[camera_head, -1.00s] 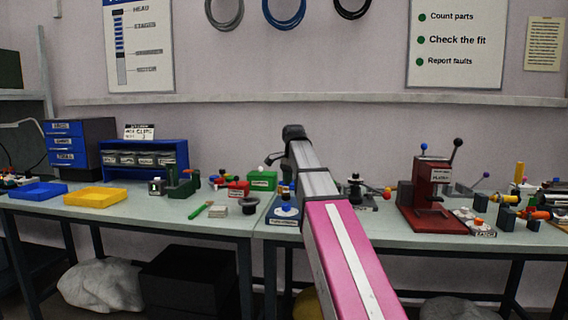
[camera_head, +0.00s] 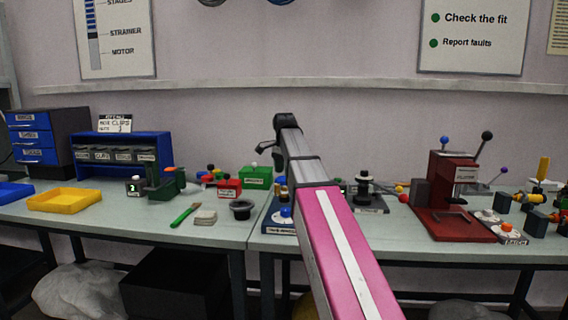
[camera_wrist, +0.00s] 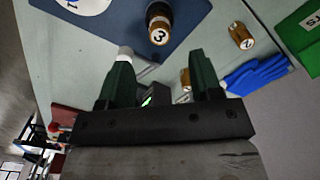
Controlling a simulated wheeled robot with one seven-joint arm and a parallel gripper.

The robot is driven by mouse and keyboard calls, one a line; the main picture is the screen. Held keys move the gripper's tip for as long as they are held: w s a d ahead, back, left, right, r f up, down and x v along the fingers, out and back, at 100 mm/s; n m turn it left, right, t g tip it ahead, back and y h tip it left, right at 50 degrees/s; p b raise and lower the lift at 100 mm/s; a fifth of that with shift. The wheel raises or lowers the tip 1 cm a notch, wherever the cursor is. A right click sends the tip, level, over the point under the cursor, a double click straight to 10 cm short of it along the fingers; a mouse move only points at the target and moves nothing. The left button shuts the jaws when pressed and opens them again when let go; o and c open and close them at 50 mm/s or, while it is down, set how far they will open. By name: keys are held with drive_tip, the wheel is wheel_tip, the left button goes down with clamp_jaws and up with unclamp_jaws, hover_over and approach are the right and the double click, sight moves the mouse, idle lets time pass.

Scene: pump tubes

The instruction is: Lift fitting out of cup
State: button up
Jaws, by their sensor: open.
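My gripper shows in the wrist view (camera_wrist: 160,60) with its two dark green fingers apart and nothing held between their tips. A brass fitting marked 3 (camera_wrist: 158,36) with a dark upper part lies ahead of the fingertips, over a blue plate (camera_wrist: 200,12). A second brass piece marked 2 (camera_wrist: 241,36) is apart from it, to the right. Another small brass piece (camera_wrist: 185,78) shows partly behind the right finger. In the head view a black cup (camera_head: 240,210) stands near the bench front; its inside is too small to read.
A green box (camera_head: 257,178) and a red box (camera_head: 229,189) stand behind the cup. A red press (camera_head: 455,195) stands on the right bench. A blue rack (camera_head: 125,155) and yellow tray (camera_head: 64,200) are at left.

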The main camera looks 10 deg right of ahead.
sight(284, 187)
wheel_tip(284, 187, down, 8)
drive_tip(key=shift+r, duration=0.2)
drive_tip(key=shift+c, duration=0.2)
drive_tip(key=c, duration=1)
drive_tip(key=o, duration=0.4)
drive_tip(key=shift+c, duration=0.2)
drive_tip(key=c, duration=0.3)
drive_tip(key=shift+r, duration=0.1)
drive_tip(key=shift+r, duration=2.95)
drive_tip(key=shift+c, duration=0.5)
